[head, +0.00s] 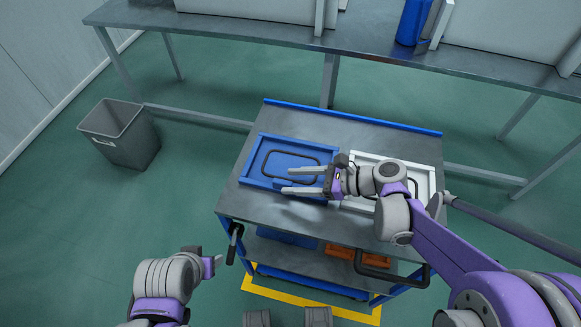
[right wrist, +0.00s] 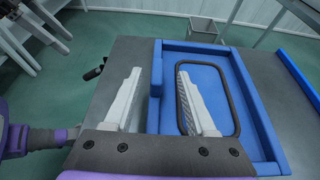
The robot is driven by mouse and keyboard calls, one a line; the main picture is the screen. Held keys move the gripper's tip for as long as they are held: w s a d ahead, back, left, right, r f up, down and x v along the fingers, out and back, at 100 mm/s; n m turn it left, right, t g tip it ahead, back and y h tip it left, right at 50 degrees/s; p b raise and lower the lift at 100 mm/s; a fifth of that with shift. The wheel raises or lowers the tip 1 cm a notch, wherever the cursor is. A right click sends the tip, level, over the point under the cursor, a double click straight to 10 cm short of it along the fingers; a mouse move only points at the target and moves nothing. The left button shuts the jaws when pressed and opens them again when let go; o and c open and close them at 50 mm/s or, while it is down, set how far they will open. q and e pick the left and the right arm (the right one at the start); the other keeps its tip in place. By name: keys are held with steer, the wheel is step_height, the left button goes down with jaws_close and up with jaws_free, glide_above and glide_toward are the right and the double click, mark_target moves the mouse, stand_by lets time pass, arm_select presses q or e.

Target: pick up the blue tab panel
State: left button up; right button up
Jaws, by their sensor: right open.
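The blue tab panel (head: 262,156) lies flat on the cart top, a shallow tray with raised rims and a dark rounded loop on it. My right gripper (head: 287,180) is open over the panel's near right part, fingers pointing left. In the right wrist view its two fingers (right wrist: 158,76) are apart and empty, one over the panel inside the dark loop, the other outside the near rim; the blue rim with a small raised block (right wrist: 156,82) runs between them. I cannot tell whether they touch it. My left gripper (head: 214,263) is low at the cart's left front, its jaws unclear.
A white panel (head: 428,180) lies to the right on the cart top (head: 315,225), partly behind my right arm. An orange item (head: 345,256) is on the lower shelf. A black handle (head: 233,243) hangs at the cart's left front. A grey bin (head: 120,135) stands left; a long bench (head: 270,45) runs behind.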

mark_target(271, 185)
steer(key=x, duration=0.7)
steer(key=shift+s+a+f+b, duration=0.1)
steer(key=shift+s+f+b, duration=0.1)
steer(key=shift+b, duration=0.1)
jaws_close()
stand_by(1.1)
